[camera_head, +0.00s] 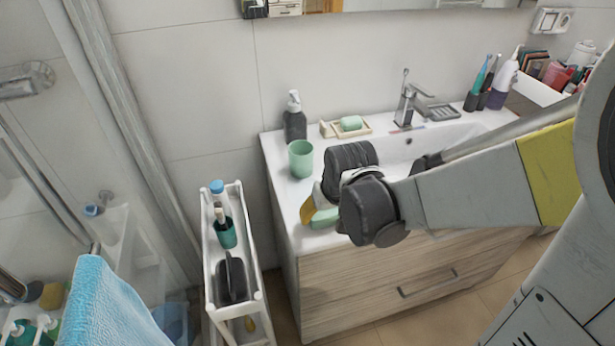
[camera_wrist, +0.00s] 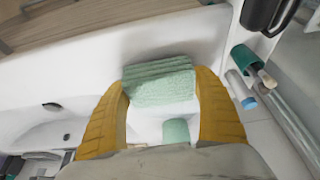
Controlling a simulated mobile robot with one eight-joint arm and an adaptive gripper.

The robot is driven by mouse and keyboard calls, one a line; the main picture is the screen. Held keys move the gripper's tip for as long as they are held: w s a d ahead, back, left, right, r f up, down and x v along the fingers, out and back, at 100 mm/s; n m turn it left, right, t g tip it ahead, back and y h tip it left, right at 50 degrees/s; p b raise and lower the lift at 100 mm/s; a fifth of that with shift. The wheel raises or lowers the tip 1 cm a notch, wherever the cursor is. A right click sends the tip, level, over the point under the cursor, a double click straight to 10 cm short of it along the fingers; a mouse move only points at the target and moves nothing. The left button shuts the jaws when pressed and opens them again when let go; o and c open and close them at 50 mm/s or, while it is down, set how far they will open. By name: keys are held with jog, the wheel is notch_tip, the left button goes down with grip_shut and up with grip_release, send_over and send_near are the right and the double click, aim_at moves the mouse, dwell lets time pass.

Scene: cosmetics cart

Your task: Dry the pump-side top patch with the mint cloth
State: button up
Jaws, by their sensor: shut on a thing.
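My gripper (camera_head: 318,206) is over the front left part of the white washbasin top (camera_head: 286,188). It is shut on the folded mint cloth (camera_head: 325,218), with one yellow finger visible in the head view. In the wrist view both yellow fingers flank the ribbed mint cloth (camera_wrist: 160,82), close to the top's front edge. I cannot tell whether the cloth touches the surface. The dark pump bottle (camera_head: 295,122) stands upright at the back left corner of the top. I cannot make out a wet patch; my gripper and the cloth hide part of the surface.
A mint cup (camera_head: 300,158) stands behind my gripper, also in the wrist view (camera_wrist: 176,131). A soap dish (camera_head: 366,130) with mint soap and the faucet (camera_head: 405,100) are at the back. A narrow white cart (camera_head: 204,240) stands left of the cabinet, holding bottles and a dark item.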

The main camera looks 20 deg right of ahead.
jog(key=shift+f+b, duration=0.4)
jog(key=shift+f, duration=0.1)
jog(key=shift+w+r, duration=0.1)
jog(key=shift+w, duration=2.25)
